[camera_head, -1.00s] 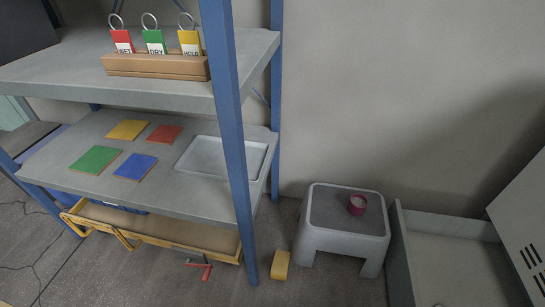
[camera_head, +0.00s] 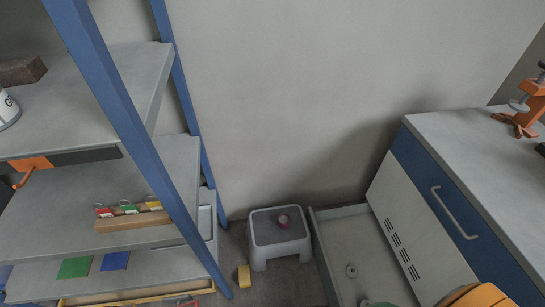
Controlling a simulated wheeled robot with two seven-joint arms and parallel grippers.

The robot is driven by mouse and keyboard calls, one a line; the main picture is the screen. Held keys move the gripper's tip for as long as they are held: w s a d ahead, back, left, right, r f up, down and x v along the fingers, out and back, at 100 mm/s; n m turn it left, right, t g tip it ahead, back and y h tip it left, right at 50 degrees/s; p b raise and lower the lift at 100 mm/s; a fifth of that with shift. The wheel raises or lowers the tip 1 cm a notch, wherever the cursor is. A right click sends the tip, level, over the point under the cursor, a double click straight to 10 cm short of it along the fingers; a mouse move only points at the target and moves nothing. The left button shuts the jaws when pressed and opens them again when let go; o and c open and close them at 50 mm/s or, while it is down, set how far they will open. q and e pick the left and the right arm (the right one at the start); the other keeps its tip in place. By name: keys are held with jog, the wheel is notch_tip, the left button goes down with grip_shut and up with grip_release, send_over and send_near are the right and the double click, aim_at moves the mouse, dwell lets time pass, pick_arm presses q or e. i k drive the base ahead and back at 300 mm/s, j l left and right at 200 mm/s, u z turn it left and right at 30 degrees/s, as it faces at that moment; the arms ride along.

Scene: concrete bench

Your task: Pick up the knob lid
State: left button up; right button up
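Neither of my grippers shows in the head view.
A shelf rack with blue posts (camera_head: 125,130) fills the left. A white and blue cabinet (camera_head: 430,190) with an orange clamp (camera_head: 525,105) stands at the right. A yellow block (camera_head: 244,277) lies on the floor. An orange rounded thing (camera_head: 478,297) is cut off at the bottom.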

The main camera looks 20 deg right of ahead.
aim_at(351, 271)
jog(key=z, duration=0.75)
jog(key=k+l+z, duration=0.25)
jog(key=k+l, duration=0.15)
jog(key=k+l+z, duration=0.3)
jog(key=k+l, duration=0.1)
jog(key=l, duration=0.05)
